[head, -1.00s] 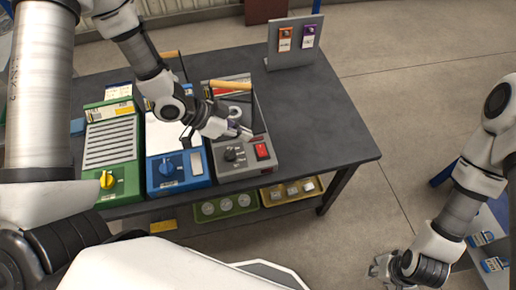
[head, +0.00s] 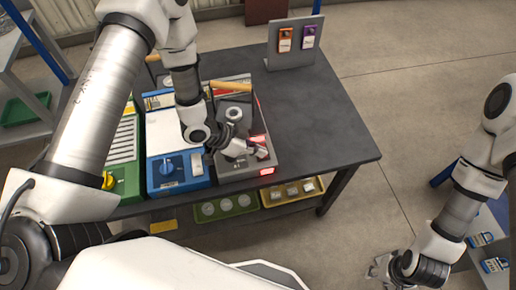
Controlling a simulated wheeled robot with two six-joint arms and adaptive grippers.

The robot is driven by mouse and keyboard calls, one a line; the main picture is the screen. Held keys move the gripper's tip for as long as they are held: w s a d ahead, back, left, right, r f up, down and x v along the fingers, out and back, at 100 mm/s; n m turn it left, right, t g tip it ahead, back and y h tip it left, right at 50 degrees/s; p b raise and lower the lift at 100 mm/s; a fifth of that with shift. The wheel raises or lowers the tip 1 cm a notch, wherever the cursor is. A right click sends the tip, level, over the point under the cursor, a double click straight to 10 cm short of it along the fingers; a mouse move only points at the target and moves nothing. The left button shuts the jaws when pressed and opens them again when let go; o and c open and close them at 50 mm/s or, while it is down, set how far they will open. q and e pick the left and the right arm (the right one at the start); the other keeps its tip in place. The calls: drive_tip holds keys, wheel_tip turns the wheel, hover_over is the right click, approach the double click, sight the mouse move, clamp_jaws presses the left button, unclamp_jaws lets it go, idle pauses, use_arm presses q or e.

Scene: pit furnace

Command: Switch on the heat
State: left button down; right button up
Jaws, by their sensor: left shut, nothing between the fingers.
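The grey unit (head: 235,172) is the rightmost of three units on the dark table. It has a tan bar handle (head: 231,87) at its back. A display (head: 258,140) on its right side glows red, and a red light (head: 267,171) glows on its front edge. My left gripper (head: 263,153) is shut and empty, with its tips at the unit's front right corner. It hides the red rocker switch and the knob; I cannot tell whether the tips touch the switch. My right gripper (head: 378,268) hangs low at the right, away from the table; its fingers are too small to read.
A blue unit (head: 180,171) with a blue knob and a green unit (head: 123,185) with a yellow knob stand to the left. A stand (head: 291,55) holds an orange and a purple tag at the back. Green and yellow trays sit below. The table's right side is clear.

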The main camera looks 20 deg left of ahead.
use_arm(q)
drive_tip(key=shift+a, duration=0.1)
drive_tip(key=shift+w+a+r+p, duration=0.15)
drive_tip(key=shift+w+a+p, duration=0.05)
drive_tip(key=shift+w+p, duration=0.15)
drive_tip(key=shift+w+a, duration=0.2)
drive_tip(key=shift+w, duration=0.05)
